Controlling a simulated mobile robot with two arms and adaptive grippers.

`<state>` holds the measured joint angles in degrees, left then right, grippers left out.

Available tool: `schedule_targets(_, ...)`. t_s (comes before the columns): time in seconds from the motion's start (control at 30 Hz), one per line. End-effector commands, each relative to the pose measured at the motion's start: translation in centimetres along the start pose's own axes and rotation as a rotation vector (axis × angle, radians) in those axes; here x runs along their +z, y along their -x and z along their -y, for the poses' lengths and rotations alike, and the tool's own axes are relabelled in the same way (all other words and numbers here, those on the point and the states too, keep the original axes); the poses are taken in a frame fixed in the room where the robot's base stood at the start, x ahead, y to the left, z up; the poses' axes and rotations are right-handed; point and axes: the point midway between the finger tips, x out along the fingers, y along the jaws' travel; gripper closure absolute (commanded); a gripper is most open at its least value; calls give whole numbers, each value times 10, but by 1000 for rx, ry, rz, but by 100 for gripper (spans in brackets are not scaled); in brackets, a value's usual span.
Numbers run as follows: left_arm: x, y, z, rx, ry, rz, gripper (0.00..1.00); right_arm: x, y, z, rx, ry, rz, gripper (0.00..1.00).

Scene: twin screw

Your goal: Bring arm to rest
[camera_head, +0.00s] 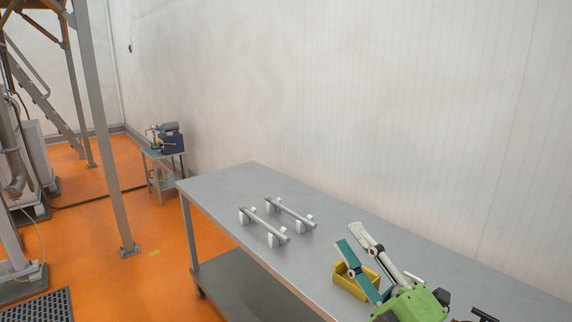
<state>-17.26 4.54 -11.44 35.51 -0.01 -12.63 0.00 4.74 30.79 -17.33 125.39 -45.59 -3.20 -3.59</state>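My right gripper (352,242) has a green body, one teal finger and one pale grey finger. Its fingers point up and to the left in the picture, spread apart with nothing between them. It is in front of a yellow bin (346,284) on the table and hides part of it. Two grey metal screws lie side by side on white supports on the table: the near screw (265,226) and the far screw (291,212). The gripper is to the right of both and apart from them. My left gripper is not in view.
The long grey metal table (225,186) stands along a white wall, with a lower shelf (245,285). Its left end is bare. A small stand with a machine (168,140) is beyond it. A grey post (105,150) rises from the orange floor at the left.

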Motion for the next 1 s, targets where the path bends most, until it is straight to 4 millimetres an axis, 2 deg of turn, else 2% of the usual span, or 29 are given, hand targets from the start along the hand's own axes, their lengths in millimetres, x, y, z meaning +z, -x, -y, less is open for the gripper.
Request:
schedule_targets(0.03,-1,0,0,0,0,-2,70,22,13,12,-16,-109,128,70)
schedule_targets(0.1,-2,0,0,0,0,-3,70,52,36,33,-51,-249,308,70)
schedule_targets(0.17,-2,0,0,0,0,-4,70,73,63,56,-93,-364,464,70)
schedule_targets(0.2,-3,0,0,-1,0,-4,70,85,83,74,-127,-439,566,70)
schedule_targets(0.33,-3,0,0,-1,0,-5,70,100,161,135,-264,-662,880,70)
schedule_targets(0.43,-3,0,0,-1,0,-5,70,90,224,176,-384,-804,1093,70)
schedule_targets(0.5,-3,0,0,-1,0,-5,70,74,264,198,-470,-886,1218,70)
schedule_targets(0.6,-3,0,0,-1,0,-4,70,49,311,219,-581,-977,1362,70)
schedule_targets(0.73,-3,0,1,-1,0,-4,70,15,360,234,-708,-1065,1503,70)
schedule_targets(0.93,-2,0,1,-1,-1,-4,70,-39,420,241,-891,-1168,1676,70)
schedule_targets(1.0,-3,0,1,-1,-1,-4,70,-32,423,262,-897,-1161,1680,70)
